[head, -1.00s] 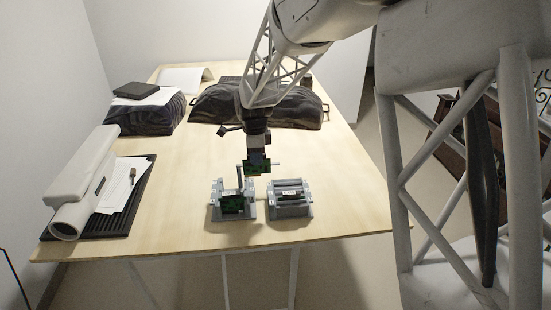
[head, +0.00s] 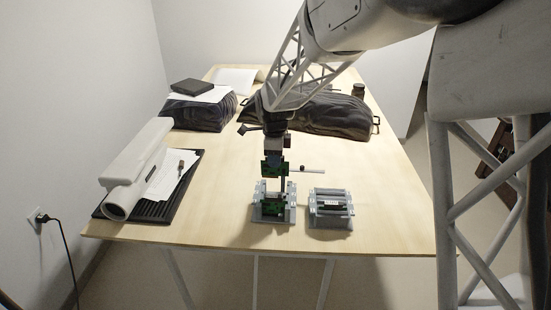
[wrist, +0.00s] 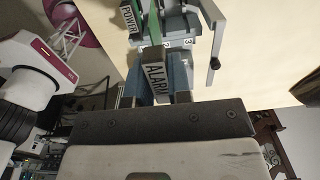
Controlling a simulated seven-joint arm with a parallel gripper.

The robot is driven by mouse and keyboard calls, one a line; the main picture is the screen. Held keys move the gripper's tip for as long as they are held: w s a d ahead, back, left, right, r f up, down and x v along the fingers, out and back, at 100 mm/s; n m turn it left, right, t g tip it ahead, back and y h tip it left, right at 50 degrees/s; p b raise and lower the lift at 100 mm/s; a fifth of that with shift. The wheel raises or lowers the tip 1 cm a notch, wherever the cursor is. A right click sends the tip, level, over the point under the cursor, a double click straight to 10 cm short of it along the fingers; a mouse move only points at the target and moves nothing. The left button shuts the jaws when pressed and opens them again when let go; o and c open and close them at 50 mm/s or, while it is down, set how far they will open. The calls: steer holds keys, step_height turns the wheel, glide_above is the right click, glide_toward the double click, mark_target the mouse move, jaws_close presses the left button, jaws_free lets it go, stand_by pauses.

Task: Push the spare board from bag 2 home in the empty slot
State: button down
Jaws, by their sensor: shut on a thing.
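My gripper (head: 274,150) is shut on a green board (head: 273,168) and holds it upright over the left grey rack (head: 287,214). In the wrist view, the blue finger pads of my gripper (wrist: 157,84) clasp this board's ALARM front (wrist: 156,80). The rack (wrist: 195,22) shows there beyond the fingers, with slot numbers 2 and 3 visible. A board marked POWER (wrist: 128,17) stands in it to the left of the held board. Whether the held board's lower edge touches the rack cannot be told. The empty slot is partly hidden.
A second grey rack (head: 330,222) stands just right. A bar with a dark knob (wrist: 214,63) projects beside the left rack. Two black bags (head: 198,113) (head: 335,112) lie at the back. A white device (head: 137,165) and papers on a black mat (head: 150,208) are left.

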mark_target(275, 176)
steer(key=shift+f, duration=0.2)
steer(key=shift+f, duration=2.2)
steer(key=shift+f, duration=3)
stand_by(2.6)
